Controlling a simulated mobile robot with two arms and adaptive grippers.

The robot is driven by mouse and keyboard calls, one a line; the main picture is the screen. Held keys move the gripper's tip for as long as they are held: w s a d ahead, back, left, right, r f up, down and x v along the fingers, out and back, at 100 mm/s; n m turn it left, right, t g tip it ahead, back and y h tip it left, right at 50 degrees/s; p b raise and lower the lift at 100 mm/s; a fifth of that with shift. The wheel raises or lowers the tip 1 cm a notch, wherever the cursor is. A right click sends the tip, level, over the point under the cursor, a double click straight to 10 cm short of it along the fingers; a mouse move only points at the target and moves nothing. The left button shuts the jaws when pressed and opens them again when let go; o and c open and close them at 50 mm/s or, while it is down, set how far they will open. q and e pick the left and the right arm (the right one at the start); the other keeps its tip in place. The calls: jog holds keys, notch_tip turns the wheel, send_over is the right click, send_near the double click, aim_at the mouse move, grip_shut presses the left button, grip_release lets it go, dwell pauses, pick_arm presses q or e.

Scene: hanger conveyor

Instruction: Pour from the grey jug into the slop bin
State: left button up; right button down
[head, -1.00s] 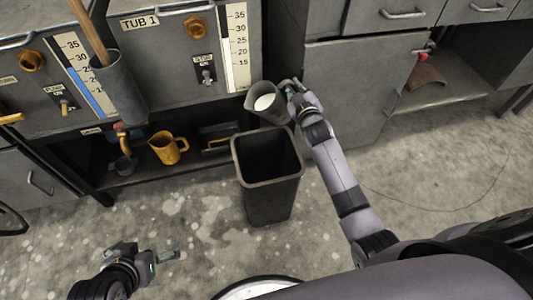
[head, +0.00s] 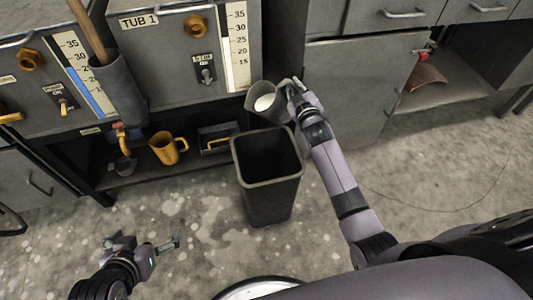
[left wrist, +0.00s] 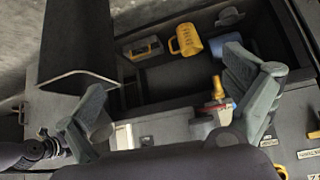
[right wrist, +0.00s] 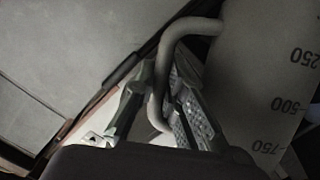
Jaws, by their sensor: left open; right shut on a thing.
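The grey jug (head: 263,100) is held by my right gripper (head: 290,88) above the back edge of the slop bin in the head view. White contents show inside it, and it looks slightly tilted. In the right wrist view, my right gripper (right wrist: 165,110) is shut on the handle of the grey jug (right wrist: 262,85), whose side carries 250, 500 and 750 marks. The dark slop bin (head: 268,190) stands upright on the floor, open at the top and dark inside. My left gripper (head: 146,245) is open and empty, low at the left of the bin.
A yellow jug (head: 167,147) and a small grey cup (head: 125,165) are on the shelf under TUB 1 (head: 150,62). A grey cylinder with a wooden handle (head: 118,88) hangs on the tub front. A grey cabinet (head: 350,95) stands right of the bin. Floor around the bin is clear.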

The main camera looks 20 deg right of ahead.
pick_arm(q)
jog(key=shift+w+d+r, duration=0.1)
jog(key=shift+w+r, duration=0.05)
jog(key=shift+w, duration=0.05)
pick_arm(e)
jog(key=shift+r, duration=0.25)
jog(key=shift+a, duration=0.1)
pick_arm(q)
jog(key=shift+w+d+r+t+b, duration=0.2)
jog(key=shift+w+r+t, duration=0.25)
jog(key=shift+w, duration=0.15)
jog(key=shift+w+d+r+t+b, duration=0.1)
jog(key=shift+w+d+r+t, duration=0.05)
jog(key=shift+w+r+t, duration=0.35)
jog(key=shift+w+d+r+t+h, duration=0.25)
jog(key=shift+w+h, duration=0.05)
jog(key=shift+w, duration=0.15)
pick_arm(e)
jog(key=shift+r+t, duration=0.1)
jog(key=shift+t, duration=0.2)
pick_arm(q)
jog(key=shift+r, duration=0.1)
